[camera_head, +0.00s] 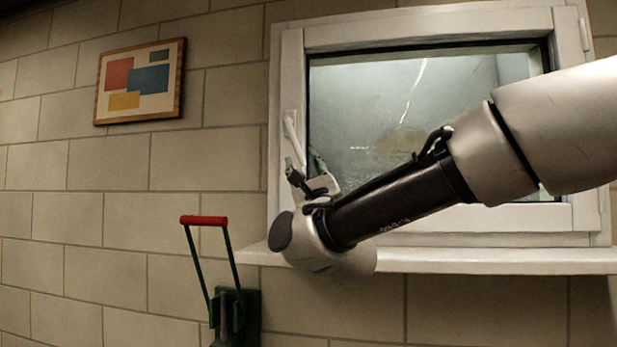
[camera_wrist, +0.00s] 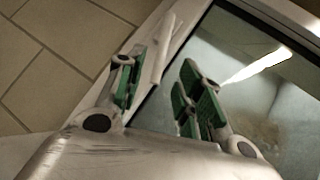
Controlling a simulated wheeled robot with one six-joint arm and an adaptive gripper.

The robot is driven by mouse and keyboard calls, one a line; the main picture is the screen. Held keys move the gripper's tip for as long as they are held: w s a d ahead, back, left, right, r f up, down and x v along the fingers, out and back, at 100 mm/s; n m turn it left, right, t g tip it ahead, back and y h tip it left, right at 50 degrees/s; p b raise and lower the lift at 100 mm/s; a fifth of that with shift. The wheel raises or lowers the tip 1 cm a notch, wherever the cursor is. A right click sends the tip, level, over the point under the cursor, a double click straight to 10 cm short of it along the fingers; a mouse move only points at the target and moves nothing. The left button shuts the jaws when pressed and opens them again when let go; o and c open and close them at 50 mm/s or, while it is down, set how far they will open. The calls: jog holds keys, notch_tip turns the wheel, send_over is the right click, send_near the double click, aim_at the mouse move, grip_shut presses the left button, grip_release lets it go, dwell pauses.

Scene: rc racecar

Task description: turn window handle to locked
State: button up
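The white window handle (camera_head: 292,132) is on the left side of the white window frame (camera_head: 285,70). Its lever slants slightly, running down toward my gripper. My gripper (camera_head: 304,165) is at the handle's lower end, its two fingers spread to either side. In the wrist view the handle (camera_wrist: 163,48) reaches down into the gap between the green-padded fingers of my gripper (camera_wrist: 160,88). It lies near the left finger, with a wide gap to the right finger. The fingers are open; whether the left one touches the handle I cannot tell.
The window pane (camera_head: 385,110) is to the right of the handle, behind my arm. A white sill (camera_head: 480,262) juts out below. A green lever device with a red grip (camera_head: 204,220) stands at lower left. A framed picture (camera_head: 139,82) hangs on the brick wall.

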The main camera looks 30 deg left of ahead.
jog(key=v, duration=0.4)
jog(key=shift+c, duration=0.2)
